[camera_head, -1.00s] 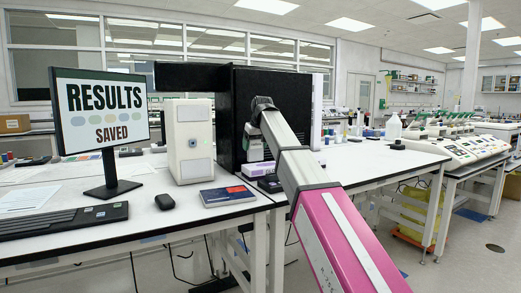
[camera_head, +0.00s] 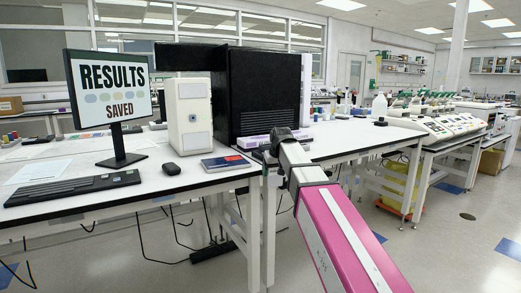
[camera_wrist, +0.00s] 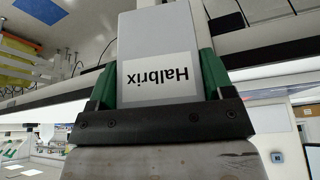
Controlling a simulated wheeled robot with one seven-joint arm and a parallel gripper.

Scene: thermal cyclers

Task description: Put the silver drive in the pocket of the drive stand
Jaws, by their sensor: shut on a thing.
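My gripper (camera_wrist: 158,78) has green fingers, one on each side of a light grey, flat-faced drive (camera_wrist: 165,28). It is shut on this drive, which bears a white label reading "Halbrix", upside down in the wrist view.
A purple-and-white box (camera_head: 254,141) lies by my arm.

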